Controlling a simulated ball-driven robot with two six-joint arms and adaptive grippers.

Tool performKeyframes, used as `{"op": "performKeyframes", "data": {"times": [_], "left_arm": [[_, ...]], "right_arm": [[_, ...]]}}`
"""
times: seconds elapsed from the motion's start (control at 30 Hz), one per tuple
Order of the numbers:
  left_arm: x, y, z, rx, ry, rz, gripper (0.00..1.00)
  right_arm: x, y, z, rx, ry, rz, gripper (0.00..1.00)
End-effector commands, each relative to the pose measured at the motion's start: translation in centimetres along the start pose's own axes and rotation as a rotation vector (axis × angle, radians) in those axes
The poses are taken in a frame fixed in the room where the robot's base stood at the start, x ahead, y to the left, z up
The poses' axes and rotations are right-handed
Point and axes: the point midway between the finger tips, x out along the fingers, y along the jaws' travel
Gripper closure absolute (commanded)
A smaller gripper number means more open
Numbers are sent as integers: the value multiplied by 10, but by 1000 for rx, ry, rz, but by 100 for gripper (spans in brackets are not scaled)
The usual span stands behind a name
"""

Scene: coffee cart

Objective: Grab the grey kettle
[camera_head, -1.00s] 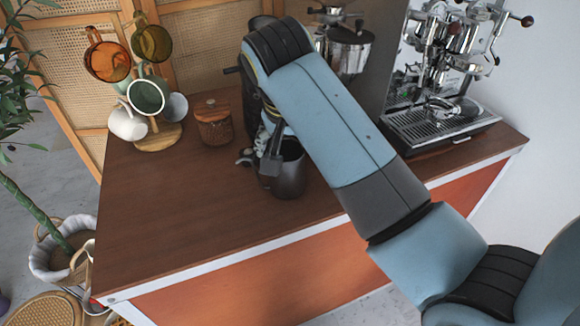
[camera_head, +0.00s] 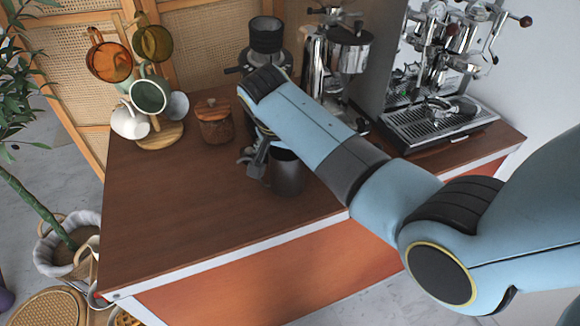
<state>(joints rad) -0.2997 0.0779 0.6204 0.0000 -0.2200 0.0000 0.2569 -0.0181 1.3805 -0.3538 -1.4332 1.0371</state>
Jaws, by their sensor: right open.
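The grey kettle (camera_head: 288,173), a small dark grey vessel, stands upright on the brown cart top, near its middle. My right arm reaches in from the right and covers the kettle's upper part. My right gripper (camera_head: 256,162) is open at the kettle's left side, low above the cart top. Its fingers are small and partly hidden under the wrist, so I cannot tell whether they touch the kettle. My left gripper is not in view.
A wooden-lidded jar (camera_head: 214,122) and a mug tree with several mugs (camera_head: 148,97) stand at the back left. A black grinder (camera_head: 266,38), a chrome grinder (camera_head: 350,55) and an espresso machine (camera_head: 437,120) stand behind. The front left of the cart top (camera_head: 170,220) is clear.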

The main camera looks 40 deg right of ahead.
Motion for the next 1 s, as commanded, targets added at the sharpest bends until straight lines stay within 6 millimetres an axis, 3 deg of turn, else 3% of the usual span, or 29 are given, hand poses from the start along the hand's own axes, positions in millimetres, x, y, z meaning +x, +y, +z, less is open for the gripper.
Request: {"op": "performKeyframes", "data": {"times": [0.27, 0.87, 1.0], "left_arm": [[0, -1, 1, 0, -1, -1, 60], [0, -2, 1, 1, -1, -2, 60], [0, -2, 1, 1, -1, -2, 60]], "right_arm": [[5, 0, 0, 0, 0, 0, 0], [5, 0, 0, 0, 0, 0, 78], [4, 0, 0, 0, 1, -1, 78]]}}
